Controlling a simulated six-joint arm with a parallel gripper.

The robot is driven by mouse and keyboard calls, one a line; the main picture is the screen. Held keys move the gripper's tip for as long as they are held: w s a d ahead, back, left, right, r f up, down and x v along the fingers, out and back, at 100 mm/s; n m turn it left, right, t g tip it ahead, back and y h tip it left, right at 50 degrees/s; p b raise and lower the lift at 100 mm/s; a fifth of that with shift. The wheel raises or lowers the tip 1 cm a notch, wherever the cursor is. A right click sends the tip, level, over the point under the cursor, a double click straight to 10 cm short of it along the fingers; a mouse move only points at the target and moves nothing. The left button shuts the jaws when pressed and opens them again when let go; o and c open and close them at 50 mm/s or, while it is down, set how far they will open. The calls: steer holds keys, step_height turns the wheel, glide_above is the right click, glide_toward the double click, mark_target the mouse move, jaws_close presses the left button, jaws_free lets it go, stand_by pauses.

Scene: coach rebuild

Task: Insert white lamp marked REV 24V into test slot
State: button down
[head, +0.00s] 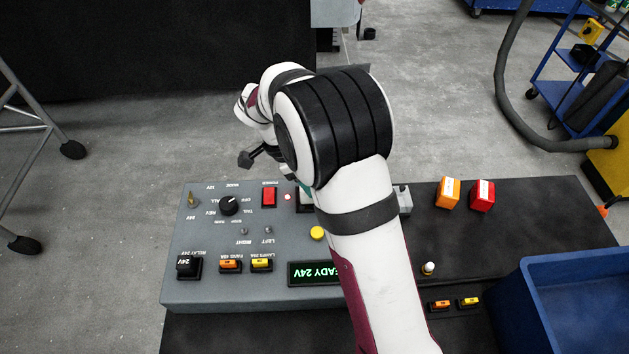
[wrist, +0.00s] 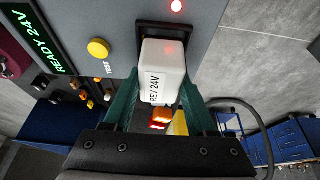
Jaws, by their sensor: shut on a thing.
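The white lamp (wrist: 163,65) marked REV 24V is between the green fingers of my gripper (wrist: 160,82) in the wrist view. The gripper is shut on it. The lamp's far end is at the black-framed test slot (wrist: 150,27) on the grey test panel (wrist: 205,20); I cannot tell how deep it sits. In the head view my arm hides the lamp and the fingers; only an edge of the slot (head: 305,204) shows beside the arm.
The panel has a yellow TEST button (wrist: 99,47), a green display (wrist: 40,42) reading READY 24V and a lit red light (head: 287,197). Orange (head: 448,192) and red (head: 482,195) blocks stand on the dark bench. A blue bin (head: 535,290) is at the right.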

steer(key=shift+f, duration=0.55)
steer(key=shift+c, duration=2.4)
jaws_free()
steer(key=shift+r, duration=0.1)
steer(key=v, duration=1.1)
